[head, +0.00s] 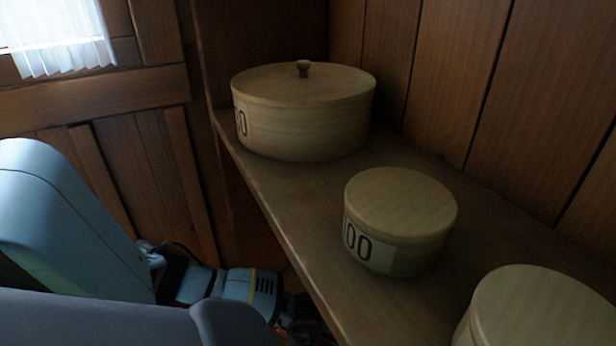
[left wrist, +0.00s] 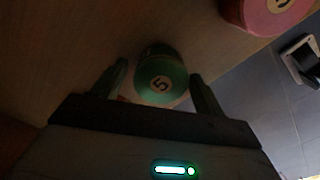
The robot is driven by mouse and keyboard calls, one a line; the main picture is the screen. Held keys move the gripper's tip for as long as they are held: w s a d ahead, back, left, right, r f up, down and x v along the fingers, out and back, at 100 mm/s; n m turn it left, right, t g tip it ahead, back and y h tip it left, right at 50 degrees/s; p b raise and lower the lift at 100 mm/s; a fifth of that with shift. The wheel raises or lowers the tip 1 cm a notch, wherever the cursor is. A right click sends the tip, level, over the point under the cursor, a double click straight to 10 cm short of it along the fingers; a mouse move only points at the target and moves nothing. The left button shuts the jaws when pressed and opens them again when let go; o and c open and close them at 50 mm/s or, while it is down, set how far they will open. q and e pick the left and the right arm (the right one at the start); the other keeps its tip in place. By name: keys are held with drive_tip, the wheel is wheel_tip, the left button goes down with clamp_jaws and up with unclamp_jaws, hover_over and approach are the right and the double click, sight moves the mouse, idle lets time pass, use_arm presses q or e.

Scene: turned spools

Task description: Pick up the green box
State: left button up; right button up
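The green box (left wrist: 160,79) is a small round one with a pale disc marked 5, seen in the left wrist view. My left gripper (left wrist: 158,71) is open, with one finger on each side of the green box. A gap shows between the box and each finger, so the box does not look gripped. In the head view my left arm comes in from the left and goes down beside the shelf edge; its fingers and the green box are hidden there. My right gripper is in neither view.
A wooden shelf (head: 275,215) carries a large lidded round box (head: 305,120), a smaller round box (head: 400,220) and another (head: 545,315) at the lower right, all pale wood. In the left wrist view a pink round box (left wrist: 268,14) lies at the upper right. Plank walls close the back.

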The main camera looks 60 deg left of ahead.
use_arm(q)
drive_tip(key=c, duration=0.9)
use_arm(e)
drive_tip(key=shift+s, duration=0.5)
